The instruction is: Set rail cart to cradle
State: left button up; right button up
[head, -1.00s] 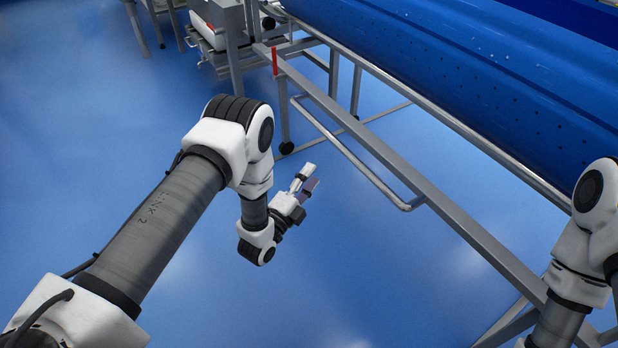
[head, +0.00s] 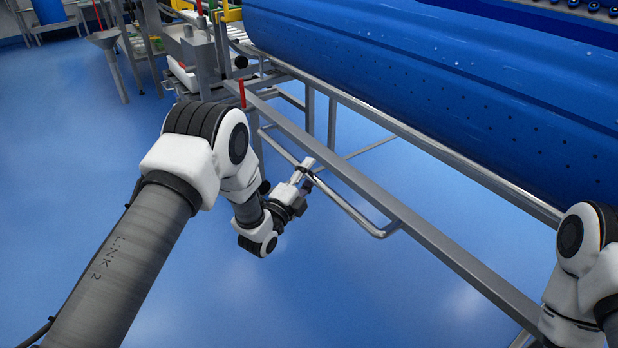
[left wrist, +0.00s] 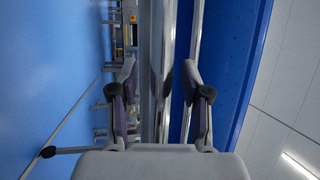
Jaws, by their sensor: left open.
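A grey metal rail frame (head: 365,187), which looks like the rail cart, runs diagonally and carries a long perforated blue tub (head: 430,70). A bent tubular handle bar (head: 352,213) sticks out from its near side, and a red upright piece (head: 242,94) stands near its far end. Only part of my right arm shows at the right edge. I cannot identify a cradle.
Metal stands and machinery (head: 195,60) crowd the back left, near the frame's far end. A funnel-topped post (head: 110,62) stands further left. The blue floor (head: 330,300) is clear in front of the frame. Frame legs and cross bars lie under the tub.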

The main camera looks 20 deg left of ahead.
pick_arm(q)
jog(key=shift+w, duration=0.1)
grip_shut()
jog(key=shift+s+a+p, duration=0.15)
jog(key=shift+s+p, duration=0.1)
jog(key=shift+p, duration=0.25)
jog(key=shift+s+a, duration=0.1)
jog(key=shift+s, duration=0.05)
jog(key=shift+c, duration=1.8)
grip_release()
jog(key=o, duration=0.4)
jog(key=shift+a, duration=0.1)
jog(key=shift+c, duration=0.2)
jog(key=v, duration=1.2)
jog(key=shift+s, duration=0.1)
